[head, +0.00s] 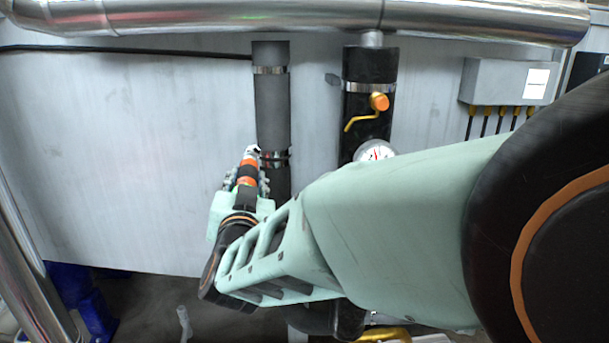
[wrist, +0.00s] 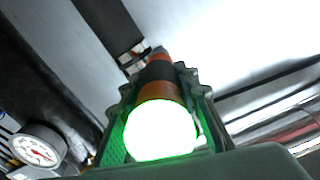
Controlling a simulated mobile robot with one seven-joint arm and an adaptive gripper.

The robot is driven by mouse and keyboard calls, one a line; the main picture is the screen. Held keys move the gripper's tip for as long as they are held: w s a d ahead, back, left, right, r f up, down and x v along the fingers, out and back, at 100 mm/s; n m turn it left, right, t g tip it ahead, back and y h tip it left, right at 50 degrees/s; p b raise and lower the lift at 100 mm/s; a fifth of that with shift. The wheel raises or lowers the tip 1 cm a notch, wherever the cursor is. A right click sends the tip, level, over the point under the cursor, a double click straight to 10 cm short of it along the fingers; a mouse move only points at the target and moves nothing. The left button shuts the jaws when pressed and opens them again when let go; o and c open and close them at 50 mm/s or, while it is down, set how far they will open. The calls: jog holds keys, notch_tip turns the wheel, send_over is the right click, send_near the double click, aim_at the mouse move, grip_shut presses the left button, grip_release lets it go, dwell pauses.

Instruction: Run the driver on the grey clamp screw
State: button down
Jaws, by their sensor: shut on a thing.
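The driver (head: 248,171), orange and black, is held in my gripper (head: 247,181), whose jaws are shut on it. In the wrist view the driver (wrist: 158,73) lies between the fingers (wrist: 159,92), its near end glowing white with a green rim. Its far end points at the lower metal clamp (head: 276,157) around the dark grey hose (head: 272,112). The wrist view shows the clamp (wrist: 134,55) beside the driver's tip. The tip looks at or very close to the clamp's left side; contact cannot be told. The screw itself is too small to make out clearly.
A black hose (head: 369,72) with a yellow-handled valve (head: 378,102) and a pressure gauge (head: 376,151) stands to the right. A second clamp (head: 270,70) is higher on the grey hose. A steel pipe (head: 230,17) crosses the top.

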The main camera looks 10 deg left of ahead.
jog(key=shift+s+r, duration=0.1)
jog(key=shift+s, duration=0.1)
jog(key=shift+v, duration=1.35)
jog(key=shift+s+d, duration=0.1)
